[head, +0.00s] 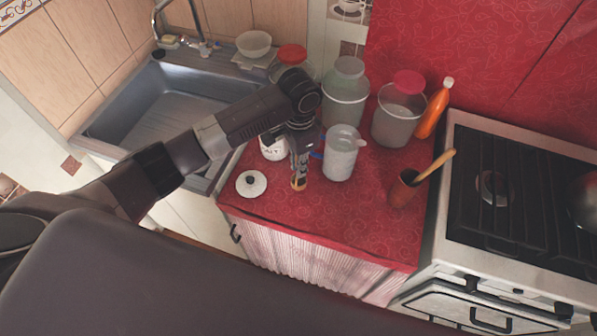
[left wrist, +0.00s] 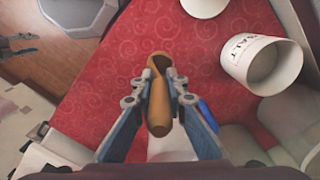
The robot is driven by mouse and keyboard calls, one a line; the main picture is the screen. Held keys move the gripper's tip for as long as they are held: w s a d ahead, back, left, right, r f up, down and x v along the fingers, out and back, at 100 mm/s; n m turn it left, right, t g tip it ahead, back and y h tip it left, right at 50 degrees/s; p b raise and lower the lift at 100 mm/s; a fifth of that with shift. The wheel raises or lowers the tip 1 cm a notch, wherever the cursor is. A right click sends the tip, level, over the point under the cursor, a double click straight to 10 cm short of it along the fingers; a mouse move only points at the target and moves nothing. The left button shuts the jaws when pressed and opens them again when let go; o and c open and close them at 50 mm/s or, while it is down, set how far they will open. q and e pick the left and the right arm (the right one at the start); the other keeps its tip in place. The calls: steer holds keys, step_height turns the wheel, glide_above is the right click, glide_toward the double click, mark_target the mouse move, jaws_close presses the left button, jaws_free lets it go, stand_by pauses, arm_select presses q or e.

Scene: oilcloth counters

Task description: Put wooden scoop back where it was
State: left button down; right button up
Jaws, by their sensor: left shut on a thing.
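My left gripper (head: 299,172) is above the red counter, between the white salt canister (head: 273,150) and the clear jug (head: 341,155). It is shut on the wooden scoop (left wrist: 159,100), which sits between both fingers in the left wrist view. In the head view only a small tan end of the scoop (head: 298,184) shows below the fingers; the rest is hidden. The salt canister also shows in the left wrist view (left wrist: 252,62), open and right of the gripper (left wrist: 161,98). Its white lid (head: 251,183) lies apart on the counter. My right gripper is out of view.
The sink (head: 165,105) is left. The counter's front middle (head: 340,215) is clear.

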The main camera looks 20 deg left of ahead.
arm_select(q)
step_height(320, 180, down, 4)
steer(key=shift+f+p, duration=0.1)
steer(key=shift+p, duration=0.2)
steer(key=shift+f, duration=0.15)
steer(key=c, duration=1.9)
jaws_free()
steer(key=shift+c, duration=0.2)
step_height(320, 180, up, 12)
steer(key=shift+w+r+b, duration=0.1)
steer(key=shift+r+b, duration=0.05)
steer(key=shift+b, duration=0.85)
